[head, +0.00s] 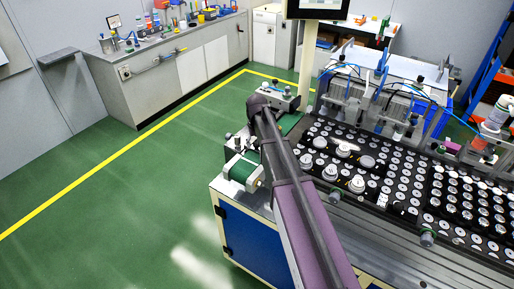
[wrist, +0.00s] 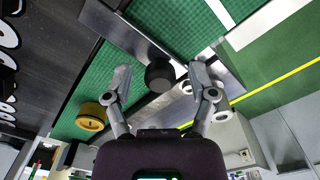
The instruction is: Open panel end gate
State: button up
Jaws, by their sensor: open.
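My gripper (wrist: 160,79) is open in the wrist view, its two grey fingers spread on either side of a black round knob (wrist: 159,75). Gaps show between the knob and both fingers, and I cannot tell how far below the fingertips it lies. The knob sits by a grey metal strip (wrist: 122,38) that crosses the green surface (wrist: 88,78); this looks like the panel end gate. In the head view my arm reaches to the near left end of the machine table and hides the gate area. The fingers cannot be made out there.
A yellow round part (wrist: 91,117) lies on the green surface beside the left finger. In the head view, a black tray (head: 345,150) of several round parts lies right of my arm. A metal block (head: 282,97) with dark knobs stands beyond my wrist. Green floor (head: 120,200) is clear at left.

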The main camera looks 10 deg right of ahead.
jog(key=shift+f, duration=0.15)
grip_shut()
jog(key=shift+a, duration=0.2)
dwell(0.3)
